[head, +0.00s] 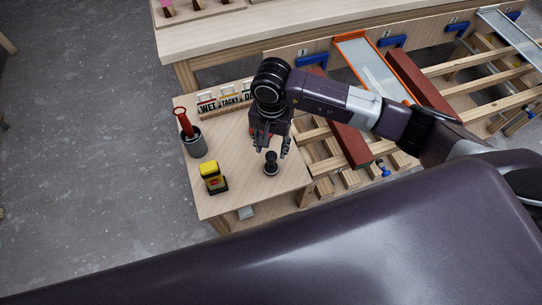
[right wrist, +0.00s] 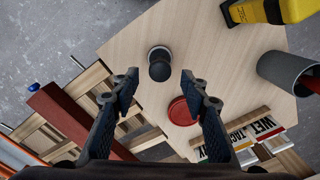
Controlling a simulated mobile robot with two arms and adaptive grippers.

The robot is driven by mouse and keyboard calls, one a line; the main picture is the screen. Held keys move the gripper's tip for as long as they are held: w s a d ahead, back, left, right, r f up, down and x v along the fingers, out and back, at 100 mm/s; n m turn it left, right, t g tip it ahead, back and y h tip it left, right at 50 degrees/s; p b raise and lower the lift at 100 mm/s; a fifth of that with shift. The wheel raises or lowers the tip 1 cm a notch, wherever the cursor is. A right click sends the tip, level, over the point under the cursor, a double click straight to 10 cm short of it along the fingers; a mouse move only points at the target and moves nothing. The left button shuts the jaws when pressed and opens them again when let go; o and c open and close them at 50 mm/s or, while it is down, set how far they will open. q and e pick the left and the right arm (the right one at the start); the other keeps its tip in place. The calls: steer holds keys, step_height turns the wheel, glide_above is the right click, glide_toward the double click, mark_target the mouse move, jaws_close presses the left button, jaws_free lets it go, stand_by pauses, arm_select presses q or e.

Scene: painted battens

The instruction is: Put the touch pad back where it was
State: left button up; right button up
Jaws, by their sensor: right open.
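A small black knobbed piece, which looks like the touch pad (head: 271,163), stands on the wooden side table (head: 240,190). In the right wrist view the pad (right wrist: 159,63) stands upright, just beyond my fingertips and between their lines. My right gripper (head: 272,148) is open and empty above the table, close to the pad but apart from it. My left gripper is not in view.
A grey cup (head: 194,144) with a red-handled tool and a yellow-and-black device (head: 213,177) stand on the table's left side. A sign rack reading WET, TACKY (head: 222,104) stands at the back. Battens on a rack (head: 345,140) lie right of the table.

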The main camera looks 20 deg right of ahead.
steer(key=shift+r, duration=2.15)
steer(key=shift+a, duration=0.1)
